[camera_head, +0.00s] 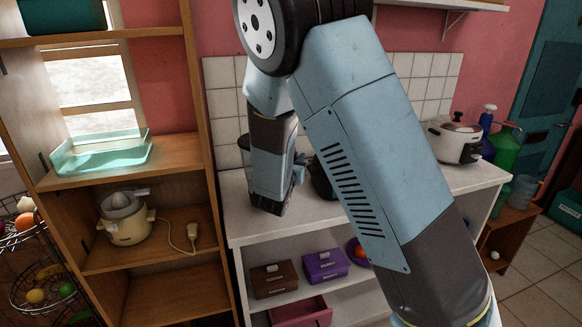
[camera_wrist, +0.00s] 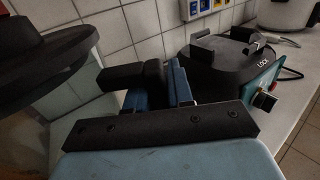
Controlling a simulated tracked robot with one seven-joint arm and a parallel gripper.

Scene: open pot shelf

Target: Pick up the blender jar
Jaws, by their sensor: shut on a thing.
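The blender jar (camera_wrist: 88,85) is clear with a black lid and stands at the left of the wrist view. In the head view only a sliver of the jar (camera_head: 243,146) shows, left of my forearm. My gripper (camera_wrist: 148,82) is shut on the jar, at what looks like its black handle; the exact contact is partly hidden by the fingers. The black blender base (camera_wrist: 228,68), marked with a lock sign, is bare on top and apart from the jar. I cannot tell whether the jar touches the counter.
The white counter (camera_head: 437,178) holds a rice cooker (camera_head: 455,138) at the right. A tiled wall (camera_head: 221,75) stands close behind. A wooden shelf unit (camera_head: 201,130) with a juicer (camera_head: 126,217) is on the left. Boxes sit on the shelf below the counter.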

